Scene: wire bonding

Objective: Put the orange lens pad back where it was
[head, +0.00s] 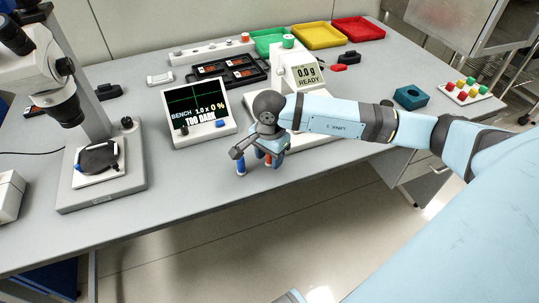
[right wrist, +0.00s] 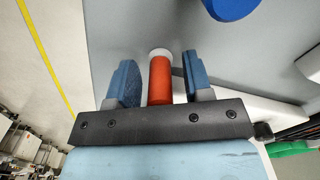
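The orange lens pad shows as an orange cylinder with a white end (right wrist: 160,80) in the right wrist view. It stands between the two blue fingers of my right gripper (right wrist: 160,82), with a visible gap on each side. My left gripper is out of view.
A black tray (head: 206,70) and green, yellow (head: 319,36) and red trays are behind.

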